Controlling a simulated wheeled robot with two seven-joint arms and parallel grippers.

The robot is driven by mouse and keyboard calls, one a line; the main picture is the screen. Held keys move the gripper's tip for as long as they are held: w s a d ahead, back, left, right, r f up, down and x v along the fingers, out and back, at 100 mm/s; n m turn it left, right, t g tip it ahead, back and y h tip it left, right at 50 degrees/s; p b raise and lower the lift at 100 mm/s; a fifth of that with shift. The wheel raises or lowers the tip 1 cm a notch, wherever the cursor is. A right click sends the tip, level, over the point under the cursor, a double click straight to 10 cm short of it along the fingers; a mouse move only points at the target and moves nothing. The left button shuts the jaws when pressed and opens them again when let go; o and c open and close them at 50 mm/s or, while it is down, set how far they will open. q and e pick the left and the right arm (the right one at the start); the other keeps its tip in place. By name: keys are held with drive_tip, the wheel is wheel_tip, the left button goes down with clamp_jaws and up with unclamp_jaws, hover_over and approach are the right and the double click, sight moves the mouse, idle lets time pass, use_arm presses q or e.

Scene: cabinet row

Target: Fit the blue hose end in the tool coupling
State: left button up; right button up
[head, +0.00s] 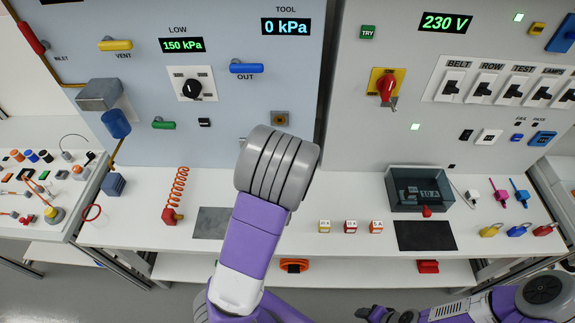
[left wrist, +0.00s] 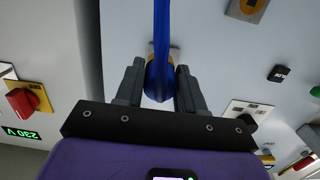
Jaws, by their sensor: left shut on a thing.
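The blue hose end (left wrist: 158,82) is between the fingers of my left gripper (left wrist: 160,92), which is shut on it. The blue hose (left wrist: 161,20) runs out at the top of the left wrist view. In the head view my wrist hides the left fingers and hose end. My right gripper (head: 376,315) is low at the bottom edge, its fingers unclear.
The TOOL display (head: 286,26) reads 0 kPa and the LOW display (head: 182,45) 150 kPa. A red coiled hose (head: 178,190) and a dark clear-sided box (head: 420,190) stand on the white bench (head: 345,195).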

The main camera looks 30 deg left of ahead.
sight(280, 120)
use_arm(q)
drive_tip(key=shift+s+a+r+t, duration=0.1)
drive_tip(key=shift+s+r+t, duration=0.15)
drive_tip(key=shift+r, duration=0.3)
drive_tip(key=shift+s+a+r+t, duration=0.1)
drive_tip(key=shift+s+r+t, duration=0.1)
drive_tip(key=shift+r, duration=0.35)
drive_tip(key=shift+w, duration=0.1)
drive_tip(key=shift+b+x, duration=0.3)
drive_tip(key=shift+x, duration=2.55)
drive_tip(key=shift+w+a+b, duration=0.35)
drive_tip(key=shift+b, duration=0.05)
drive_tip(key=o, duration=1.1)
drive_tip(key=shift+y, duration=0.4)
drive_tip(key=shift+p+v, duration=0.65)
drive_tip(key=shift+v, duration=3.1)
